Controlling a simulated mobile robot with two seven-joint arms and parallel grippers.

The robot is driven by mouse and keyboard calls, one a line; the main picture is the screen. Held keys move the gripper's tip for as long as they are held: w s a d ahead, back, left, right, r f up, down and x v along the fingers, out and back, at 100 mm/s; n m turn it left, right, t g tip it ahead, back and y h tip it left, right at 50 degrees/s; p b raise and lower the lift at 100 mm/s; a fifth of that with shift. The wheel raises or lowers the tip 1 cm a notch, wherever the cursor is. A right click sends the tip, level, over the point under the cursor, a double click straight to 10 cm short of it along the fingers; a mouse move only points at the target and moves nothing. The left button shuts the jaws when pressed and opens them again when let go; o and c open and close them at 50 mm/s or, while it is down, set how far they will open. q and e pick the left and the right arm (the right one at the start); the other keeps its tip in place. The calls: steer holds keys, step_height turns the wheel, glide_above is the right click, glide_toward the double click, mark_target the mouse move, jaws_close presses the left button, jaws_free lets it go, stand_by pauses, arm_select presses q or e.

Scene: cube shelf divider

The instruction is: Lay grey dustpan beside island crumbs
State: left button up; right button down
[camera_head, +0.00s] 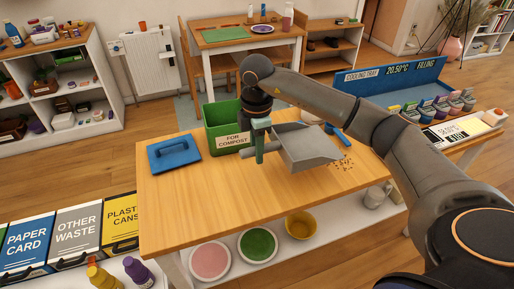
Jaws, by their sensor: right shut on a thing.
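The grey dustpan (308,149) is over the right half of the wooden island top (215,205), its handle to the left and its wide pan to the right. My right gripper (259,152) is shut on the handle. I cannot tell whether the pan touches the wood. The crumbs (345,164) are a scatter of small brown bits on the island, just right of the pan. My left gripper is out of view.
A green compost box (222,122) stands behind the gripper. A blue flat item with a handle (174,155) lies at the island's back left. Blue cooling tray (390,82) stands behind right. The island's front left is bare.

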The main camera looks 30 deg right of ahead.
steer(key=shift+a, duration=0.2)
steer(key=b, duration=0.5)
glide_above(256, 185)
step_height(256, 185, down, 8)
steer(key=shift+w+r, duration=0.1)
steer(key=shift+r, duration=0.15)
steer(key=shift+f, duration=0.8)
steer(key=shift+f+b, duration=0.45)
steer(key=c, duration=0.6)
jaws_free()
steer(key=shift+o, duration=0.2)
steer(key=shift+r, duration=0.1)
step_height(256, 185, up, 12)
steer(key=shift+r, duration=0.2)
